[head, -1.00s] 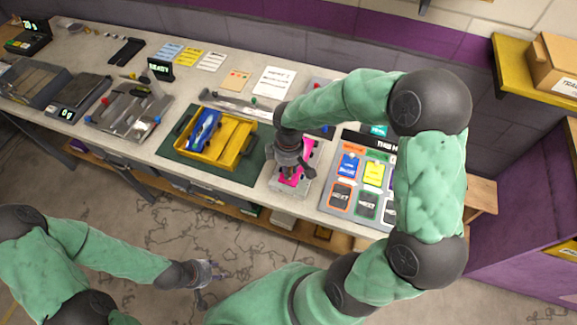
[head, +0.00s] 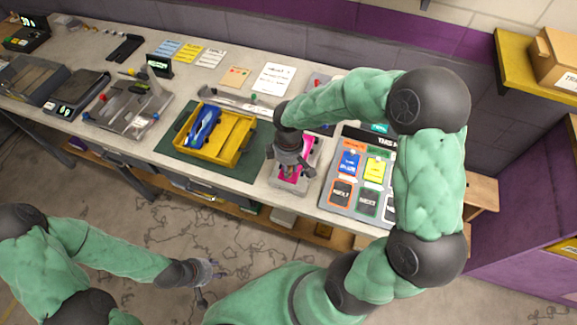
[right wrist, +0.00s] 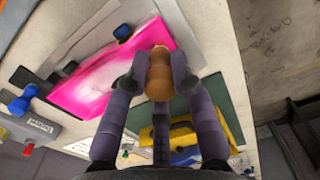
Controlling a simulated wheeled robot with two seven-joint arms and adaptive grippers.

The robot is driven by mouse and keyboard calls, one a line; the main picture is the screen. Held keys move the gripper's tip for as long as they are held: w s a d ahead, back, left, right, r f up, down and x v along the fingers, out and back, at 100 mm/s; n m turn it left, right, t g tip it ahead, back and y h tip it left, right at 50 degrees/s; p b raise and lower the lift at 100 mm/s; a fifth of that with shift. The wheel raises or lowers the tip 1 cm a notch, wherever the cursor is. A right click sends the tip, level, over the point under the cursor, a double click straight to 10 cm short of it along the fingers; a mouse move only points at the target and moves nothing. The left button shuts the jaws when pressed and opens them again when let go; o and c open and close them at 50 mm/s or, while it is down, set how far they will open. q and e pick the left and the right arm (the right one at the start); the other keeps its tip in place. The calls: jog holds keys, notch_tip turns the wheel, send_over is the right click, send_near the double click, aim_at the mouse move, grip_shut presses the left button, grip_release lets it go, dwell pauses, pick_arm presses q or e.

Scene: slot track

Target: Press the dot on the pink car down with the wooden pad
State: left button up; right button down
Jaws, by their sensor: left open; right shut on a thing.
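The pink car (head: 308,145) lies on a pale stand near the bench's front edge, partly hidden under my right gripper. It shows as a bright pink slab in the right wrist view (right wrist: 90,84). My right gripper (head: 290,168) points down over it and is shut on the wooden pad (right wrist: 158,76), a rounded brown piece. The pad overlaps the car's end in the wrist view; I cannot tell whether they touch. The dot on the car is hidden. My left gripper (head: 210,282) is open and empty, low over the floor in front of the bench.
Left of the car, a yellow tray (head: 238,140) holds a blue car (head: 203,128) on a green mat (head: 172,144). To the right is a board with coloured cards (head: 338,205). A tool tray (head: 130,110) and scale (head: 76,93) stand further left.

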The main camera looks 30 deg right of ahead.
jog(key=shift+f, duration=0.4)
dwell(1.2)
jog(key=shift+r, duration=0.1)
jog(key=shift+r+p, duration=2.7)
jog(key=shift+r, duration=0.75)
jog(key=shift+r, duration=0.1)
